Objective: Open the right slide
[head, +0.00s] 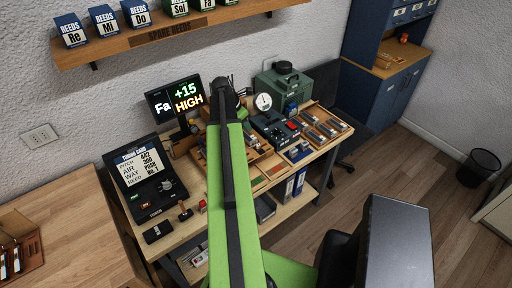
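My green arm reaches from the bottom of the head view toward the workbench (220,222). My gripper (228,92) is at its far end, dark and small, over the back of the bench near the display. I cannot see whether its fingers are apart or closed. The arm hides the middle of the bench. I cannot single out the right slide. A dark device with red and green parts (272,130) sits right of my arm, beside a wooden tray of grey metal pieces (322,126).
A display (176,101) reads "Fa +15 HIGH". An open black case (146,178) stands at the bench's left. A green machine (284,84) and a round white gauge (264,101) are at the back. A shelf of reed boxes (165,33) hangs above.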

